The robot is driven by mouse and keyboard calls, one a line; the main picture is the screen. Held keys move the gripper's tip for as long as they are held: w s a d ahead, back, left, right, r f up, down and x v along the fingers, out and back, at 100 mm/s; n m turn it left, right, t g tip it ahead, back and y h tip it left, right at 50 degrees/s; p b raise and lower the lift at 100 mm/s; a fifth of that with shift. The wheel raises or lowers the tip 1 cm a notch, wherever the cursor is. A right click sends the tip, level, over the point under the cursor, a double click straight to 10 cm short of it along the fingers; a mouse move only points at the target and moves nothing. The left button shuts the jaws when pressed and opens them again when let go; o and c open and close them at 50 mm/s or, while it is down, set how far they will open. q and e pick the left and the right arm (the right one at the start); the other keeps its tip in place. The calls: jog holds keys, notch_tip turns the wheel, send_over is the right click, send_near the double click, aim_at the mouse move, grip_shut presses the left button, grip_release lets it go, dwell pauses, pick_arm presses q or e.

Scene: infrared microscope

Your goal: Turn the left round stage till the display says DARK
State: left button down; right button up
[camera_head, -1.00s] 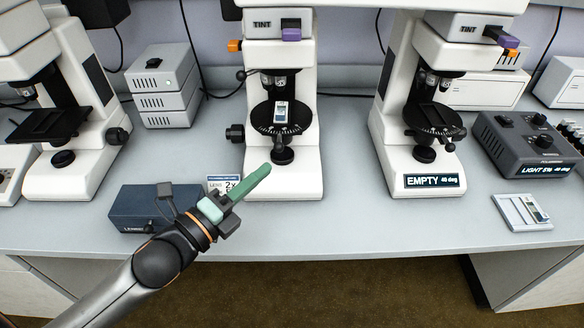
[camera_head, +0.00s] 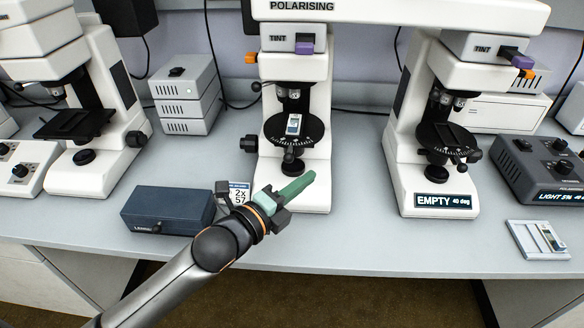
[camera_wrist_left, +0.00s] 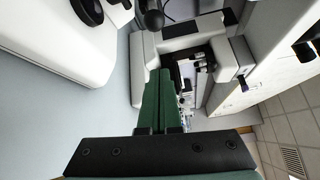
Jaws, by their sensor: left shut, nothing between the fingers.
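The left round stage (camera_head: 274,132) is a black disc with a marked rim on the white middle microscope, and a small slide (camera_head: 293,124) lies on it. My left gripper (camera_head: 306,180) has green fingers and is shut and empty. In the head view it appears below the stage, in front of the microscope's white base; I see no contact with the stage. Its closed fingers also show in the wrist view (camera_wrist_left: 160,88). My right gripper is out of view.
The right round stage (camera_head: 464,146) sits on the right microscope. A dark blue box (camera_head: 165,208) and a lens card (camera_head: 240,190) stand at the left of my gripper. A slide holder (camera_head: 522,238) and a dark control box (camera_head: 540,165) are at the right. Bare bench lies along the front.

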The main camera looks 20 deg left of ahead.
pick_arm(q)
jog(key=w+a, duration=0.2)
jog(key=a, duration=0.1)
jog(key=shift+a+r, duration=0.1)
jog(key=shift+r, duration=0.25)
jog(key=shift+a+p, duration=0.65)
jog(key=shift+p, duration=0.05)
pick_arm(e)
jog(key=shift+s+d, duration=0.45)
pick_arm(q)
jog(key=shift+d, duration=0.1)
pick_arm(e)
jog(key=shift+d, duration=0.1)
